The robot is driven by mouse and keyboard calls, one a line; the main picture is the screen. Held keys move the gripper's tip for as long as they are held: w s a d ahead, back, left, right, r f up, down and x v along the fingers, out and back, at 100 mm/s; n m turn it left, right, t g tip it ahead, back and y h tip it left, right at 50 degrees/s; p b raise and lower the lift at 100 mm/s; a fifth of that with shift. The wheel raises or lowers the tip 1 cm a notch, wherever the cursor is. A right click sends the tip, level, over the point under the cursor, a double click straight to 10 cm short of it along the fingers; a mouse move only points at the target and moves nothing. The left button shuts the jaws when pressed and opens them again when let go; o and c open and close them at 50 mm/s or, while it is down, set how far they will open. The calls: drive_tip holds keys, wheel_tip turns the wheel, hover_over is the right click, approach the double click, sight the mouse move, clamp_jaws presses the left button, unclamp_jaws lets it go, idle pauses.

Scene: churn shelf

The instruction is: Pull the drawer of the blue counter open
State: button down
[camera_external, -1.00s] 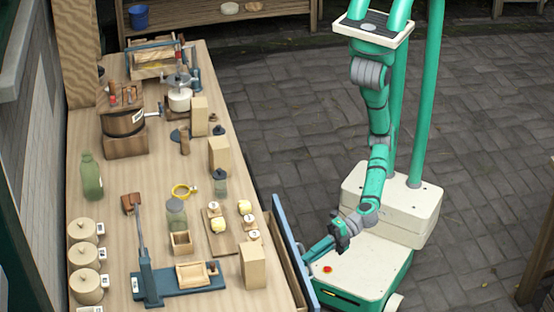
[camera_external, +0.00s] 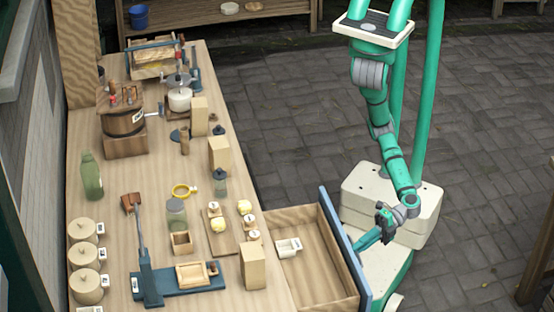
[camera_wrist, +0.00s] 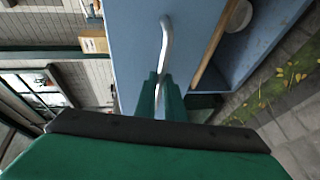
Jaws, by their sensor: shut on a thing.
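The counter's drawer (camera_external: 318,278) stands well out from the wooden counter (camera_external: 235,303), and its inside shows in the external view. Its blue front (camera_external: 345,243) faces my base. A small white container (camera_external: 288,247) sits inside the drawer near the counter side. In the wrist view a pale bar handle (camera_wrist: 166,38) runs along the blue drawer front (camera_wrist: 130,40). My gripper (camera_wrist: 160,92) is shut on the handle, and its green fingers hide part of it. In the external view my gripper (camera_external: 362,243) is at the outer face of the drawer front.
The countertop holds a blue lever press (camera_external: 150,275), a wooden block (camera_external: 253,265), a glass jar (camera_external: 176,215), a green bottle (camera_external: 91,176) and lidded pots (camera_external: 84,255). Paved floor (camera_external: 290,120) lies open to the right of the counter.

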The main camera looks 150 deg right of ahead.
drive_tip(key=c, duration=1.8)
unclamp_jaws()
drive_tip(key=shift+c, duration=0.2)
drive_tip(key=v, duration=1.1)
drive_tip(key=shift+w+f, duration=0.1)
